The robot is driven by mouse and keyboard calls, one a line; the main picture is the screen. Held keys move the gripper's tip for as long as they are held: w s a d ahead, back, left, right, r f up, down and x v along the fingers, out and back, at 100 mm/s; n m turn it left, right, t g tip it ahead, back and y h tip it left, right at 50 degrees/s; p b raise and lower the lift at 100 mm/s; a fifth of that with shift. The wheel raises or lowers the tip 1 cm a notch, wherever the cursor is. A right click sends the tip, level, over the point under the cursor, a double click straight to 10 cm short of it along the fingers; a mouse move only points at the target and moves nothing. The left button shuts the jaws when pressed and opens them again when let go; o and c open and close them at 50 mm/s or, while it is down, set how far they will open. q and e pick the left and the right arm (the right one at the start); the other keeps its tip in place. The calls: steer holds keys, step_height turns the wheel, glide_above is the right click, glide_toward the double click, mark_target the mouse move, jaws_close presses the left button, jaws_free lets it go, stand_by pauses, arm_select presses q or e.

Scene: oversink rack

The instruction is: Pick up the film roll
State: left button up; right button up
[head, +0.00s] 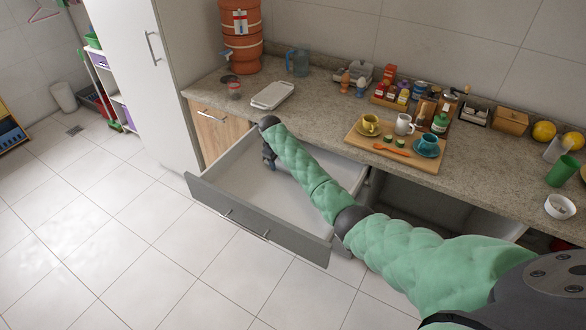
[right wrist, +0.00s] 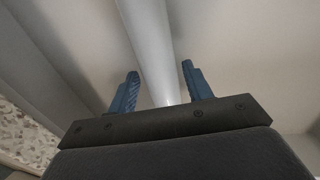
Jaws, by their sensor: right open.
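The film roll (right wrist: 148,45) is a smooth, light grey cylinder in the right wrist view, running from the top edge down between my fingers. I cannot make it out in the head view, where my arm covers part of the drawer. My right gripper (head: 269,162) points down inside the open drawer (head: 225,185). In the right wrist view its two blue fingers (right wrist: 158,85) are open, one on each side of the roll. I cannot tell whether either finger touches it. My left gripper is not in view.
The drawer's grey front and walls surround the gripper. The countertop (head: 310,110) lies above and behind, with a white tray (head: 272,95) and a wooden board (head: 365,140) holding cups. A tall white cabinet (head: 130,75) stands left. The tiled floor in front is clear.

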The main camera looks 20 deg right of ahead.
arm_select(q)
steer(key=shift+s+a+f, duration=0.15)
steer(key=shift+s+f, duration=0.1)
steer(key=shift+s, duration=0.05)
arm_select(e)
steer(key=shift+d+f, duration=0.15)
steer(key=shift+f, duration=0.45)
steer(key=shift+c, duration=0.4)
steer(key=c, duration=0.7)
steer(key=shift+c, duration=0.2)
steer(key=shift+w, duration=0.1)
